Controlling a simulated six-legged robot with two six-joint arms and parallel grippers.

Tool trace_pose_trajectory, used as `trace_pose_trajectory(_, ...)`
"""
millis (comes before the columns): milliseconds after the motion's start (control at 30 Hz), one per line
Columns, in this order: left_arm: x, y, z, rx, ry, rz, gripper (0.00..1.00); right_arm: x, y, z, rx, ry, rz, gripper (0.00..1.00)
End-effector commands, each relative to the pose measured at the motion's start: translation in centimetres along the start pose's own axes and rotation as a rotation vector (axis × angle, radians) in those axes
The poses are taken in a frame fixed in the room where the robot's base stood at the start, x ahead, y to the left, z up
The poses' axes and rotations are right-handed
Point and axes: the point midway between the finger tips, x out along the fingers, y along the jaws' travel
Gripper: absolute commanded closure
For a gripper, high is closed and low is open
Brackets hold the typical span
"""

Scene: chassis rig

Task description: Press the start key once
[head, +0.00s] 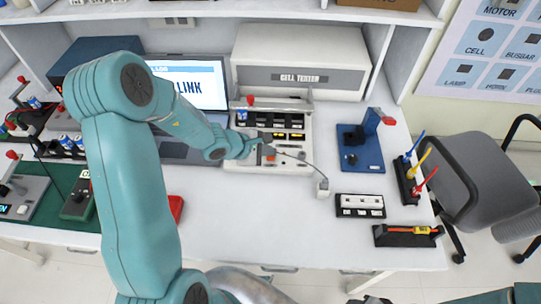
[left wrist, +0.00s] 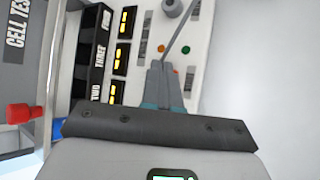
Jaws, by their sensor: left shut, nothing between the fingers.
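The white tester panel (head: 240,158) stands on the bench in front of the box marked CELL TESTER (head: 310,75). Its face fills the upper middle of the left wrist view (left wrist: 203,20). Small keys show there: an orange one (left wrist: 160,48), a green one (left wrist: 188,48) and a red one (left wrist: 176,71) partly behind the fingers. I cannot read which is the start key. My left gripper (head: 262,150) is shut and empty over the panel's lower part. Its fingertips (left wrist: 164,63) appear just beside the keys; contact cannot be told. My right gripper is not in view.
Numbered slots (left wrist: 119,58) with yellow marks lie beside the keys. A laptop (head: 190,85) stands behind my arm. A blue stand (head: 365,150) and white sockets (head: 360,205) are to the right. The front middle bench is clear.

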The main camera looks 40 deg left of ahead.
Motion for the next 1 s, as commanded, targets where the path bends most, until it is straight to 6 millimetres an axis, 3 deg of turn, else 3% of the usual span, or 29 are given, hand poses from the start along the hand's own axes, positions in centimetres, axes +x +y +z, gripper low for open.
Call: trace_pose_trajectory(1000,0.43,-0.35,-0.32,0.0,0.0,-0.001,1.0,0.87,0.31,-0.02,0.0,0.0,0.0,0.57)
